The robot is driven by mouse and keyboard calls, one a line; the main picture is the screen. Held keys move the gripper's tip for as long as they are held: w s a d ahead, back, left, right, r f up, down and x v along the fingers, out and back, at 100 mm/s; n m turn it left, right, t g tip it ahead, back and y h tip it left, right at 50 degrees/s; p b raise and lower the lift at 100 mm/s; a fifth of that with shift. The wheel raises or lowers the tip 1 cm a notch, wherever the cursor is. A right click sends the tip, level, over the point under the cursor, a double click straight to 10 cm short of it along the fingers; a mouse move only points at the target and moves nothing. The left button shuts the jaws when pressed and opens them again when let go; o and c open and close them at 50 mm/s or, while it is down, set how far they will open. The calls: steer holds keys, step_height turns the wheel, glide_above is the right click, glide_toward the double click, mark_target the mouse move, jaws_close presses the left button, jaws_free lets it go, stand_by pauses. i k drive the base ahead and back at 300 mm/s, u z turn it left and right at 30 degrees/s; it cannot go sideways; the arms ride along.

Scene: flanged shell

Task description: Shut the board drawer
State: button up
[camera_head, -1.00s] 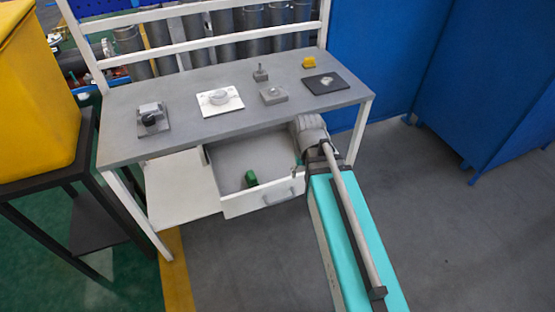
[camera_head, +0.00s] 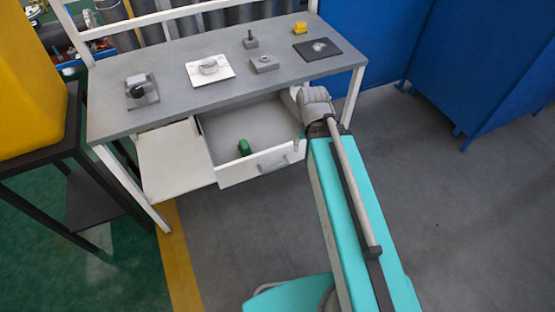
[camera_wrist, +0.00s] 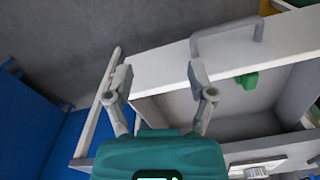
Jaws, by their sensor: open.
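The white drawer (camera_head: 262,166) under the grey workbench stands pulled open. Its front bears a grey bar handle (camera_head: 274,164). A small green block (camera_head: 244,148) lies inside near the front. In the wrist view the drawer's front panel (camera_wrist: 165,66) runs across the upper part, with the handle (camera_wrist: 228,36) to the right of my fingers and the green block (camera_wrist: 247,80) behind the panel. My gripper (camera_wrist: 159,76) is open and empty, its fingers apart over the drawer's end near the panel. Whether they touch it I cannot tell. In the head view my arm hides the fingers.
The bench top (camera_head: 200,110) holds a white plate with a round part (camera_head: 209,68), a black pad (camera_head: 317,49), a yellow piece (camera_head: 299,28) and small grey fixtures. A white shelf (camera_head: 172,160) is left of the drawer. Blue panels (camera_head: 372,45) stand right. Floor before the drawer is clear.

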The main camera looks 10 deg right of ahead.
mark_target(268, 123)
steer(key=z, duration=0.55)
steer(key=k, duration=0.9)
